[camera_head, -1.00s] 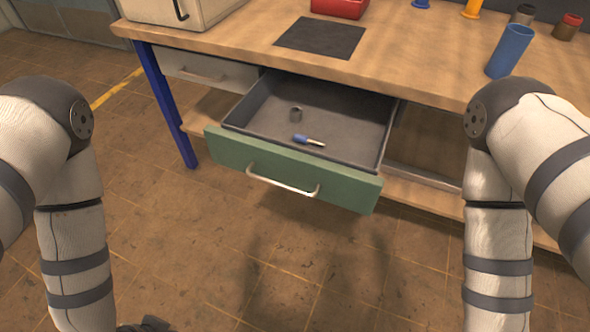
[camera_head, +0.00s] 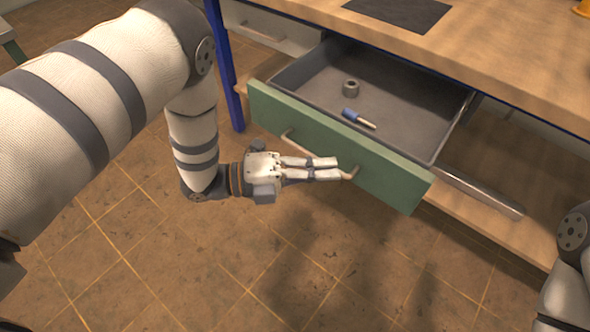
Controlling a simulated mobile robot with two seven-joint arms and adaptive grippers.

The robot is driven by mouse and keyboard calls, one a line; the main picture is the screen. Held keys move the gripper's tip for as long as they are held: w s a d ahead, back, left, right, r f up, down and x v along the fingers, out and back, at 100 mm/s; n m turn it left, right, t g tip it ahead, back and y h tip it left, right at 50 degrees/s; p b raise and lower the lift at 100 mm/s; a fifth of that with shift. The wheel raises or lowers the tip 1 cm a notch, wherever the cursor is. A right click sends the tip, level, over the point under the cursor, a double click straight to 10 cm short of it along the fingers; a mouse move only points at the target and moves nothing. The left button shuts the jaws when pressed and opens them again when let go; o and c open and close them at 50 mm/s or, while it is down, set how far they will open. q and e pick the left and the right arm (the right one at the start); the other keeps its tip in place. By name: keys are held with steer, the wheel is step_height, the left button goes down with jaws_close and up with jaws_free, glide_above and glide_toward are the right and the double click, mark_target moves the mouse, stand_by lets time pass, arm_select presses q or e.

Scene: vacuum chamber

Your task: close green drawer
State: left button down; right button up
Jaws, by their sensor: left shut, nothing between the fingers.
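The green drawer (camera_head: 385,172) is pulled out from under the workbench, its grey inside open to view. It holds a small grey ring-like part (camera_head: 351,88) and a screwdriver-like tool with a blue handle (camera_head: 351,115). A metal bar handle (camera_head: 290,137) runs across the green front. My left gripper (camera_head: 337,168) is shut and empty in front of the drawer, its fingers overlapping the handle in the picture. I cannot tell whether they touch it. My right arm shows only at the lower right edge; its gripper is out of view.
The wooden workbench top (camera_head: 480,50) bears a dark mat (camera_head: 400,10). A lower wooden shelf (camera_head: 505,220) lies at the right. The tiled floor in front is clear.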

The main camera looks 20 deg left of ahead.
arm_select(q)
steer(key=shift+w+d, duration=0.3)
steer(key=shift+w, duration=0.65)
steer(key=shift+w+d, duration=0.3)
steer(key=shift+w, duration=0.65)
arm_select(e)
steer(key=shift+s+f, duration=0.2)
steer(key=shift+f, duration=0.05)
arm_select(q)
steer(key=shift+w+b, duration=0.1)
steer(key=shift+b, duration=0.2)
